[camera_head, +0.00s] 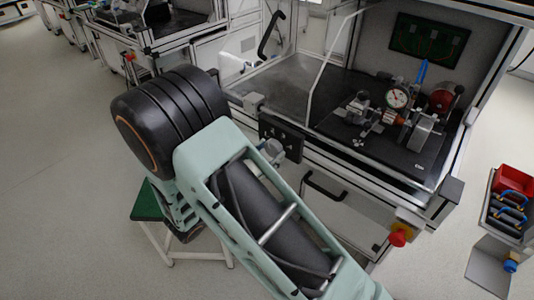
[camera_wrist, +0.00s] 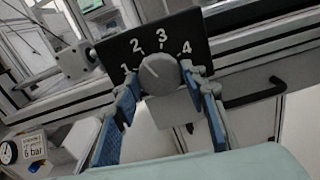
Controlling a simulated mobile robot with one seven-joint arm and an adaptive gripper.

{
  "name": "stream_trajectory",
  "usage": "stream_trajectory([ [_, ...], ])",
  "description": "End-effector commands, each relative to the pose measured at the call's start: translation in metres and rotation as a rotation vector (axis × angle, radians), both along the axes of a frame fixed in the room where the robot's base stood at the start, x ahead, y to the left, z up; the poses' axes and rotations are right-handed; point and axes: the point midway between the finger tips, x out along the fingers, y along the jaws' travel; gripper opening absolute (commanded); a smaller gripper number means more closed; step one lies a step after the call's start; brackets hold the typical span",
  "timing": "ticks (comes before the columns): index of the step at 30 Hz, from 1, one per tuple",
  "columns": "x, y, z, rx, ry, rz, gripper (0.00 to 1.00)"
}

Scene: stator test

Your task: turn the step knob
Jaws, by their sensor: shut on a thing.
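The step knob (camera_wrist: 162,76) is a round grey dial on a black panel (camera_wrist: 112,50) marked 1, 2, 3 and 4. Its pale pointer line slants up and left, roughly between 1 and 2. My gripper (camera_wrist: 163,82) has its blue-padded fingers on either side of the knob and is shut on it. In the head view the black panel (camera_head: 281,139) is on the front of the workbench. My gripper (camera_head: 270,151) is there in front of the panel, partly hidden by my arm, and the knob cannot be made out.
The workbench (camera_head: 265,88) carries a test rig with a dial gauge (camera_head: 397,97). A black handle (camera_head: 323,187) and a red emergency button (camera_head: 398,238) are on its front. A green-topped stool (camera_head: 147,206) stands below my arm. A 6 bar gauge (camera_wrist: 8,152) shows at lower left in the wrist view.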

Motion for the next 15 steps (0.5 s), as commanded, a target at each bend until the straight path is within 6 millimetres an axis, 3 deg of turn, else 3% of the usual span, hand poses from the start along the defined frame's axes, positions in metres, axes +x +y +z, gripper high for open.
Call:
stream_trajectory([
  [15,-0.0002,0.0005,-0.0038,0.189,-0.148,0.0,0.15],
])
